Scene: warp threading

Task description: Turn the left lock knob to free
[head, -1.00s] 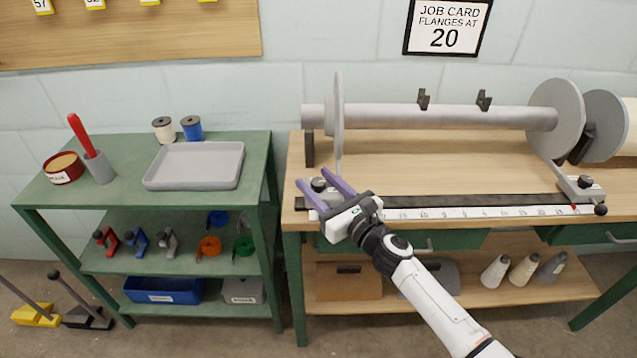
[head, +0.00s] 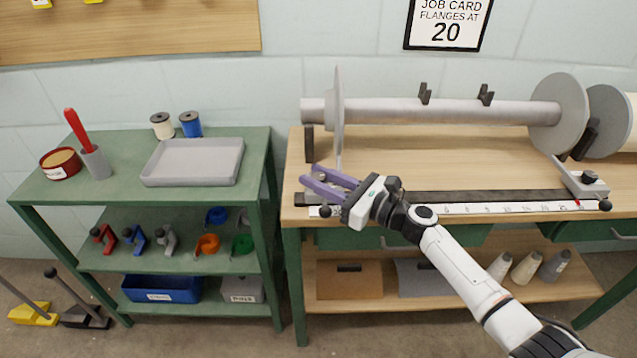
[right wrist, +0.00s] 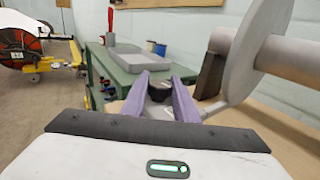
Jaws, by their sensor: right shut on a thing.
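My right gripper (head: 324,182) is at the left end of the rail, beside the left flange (head: 338,115). Its purple fingers are closed around the left lock knob. In the head view the fingers hide the knob. In the right wrist view the dark knob (right wrist: 158,87) shows between the fingertips (right wrist: 159,80), above its grey carriage. The knob's exact angle cannot be made out. My left gripper is not in view.
The right carriage with its black knob (head: 588,177) sits at the far end of the white scale (head: 480,209). The grey beam (head: 440,111) lies across the bench behind the gripper. A green shelf (head: 110,205) with a grey tray (head: 193,163) stands to the left.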

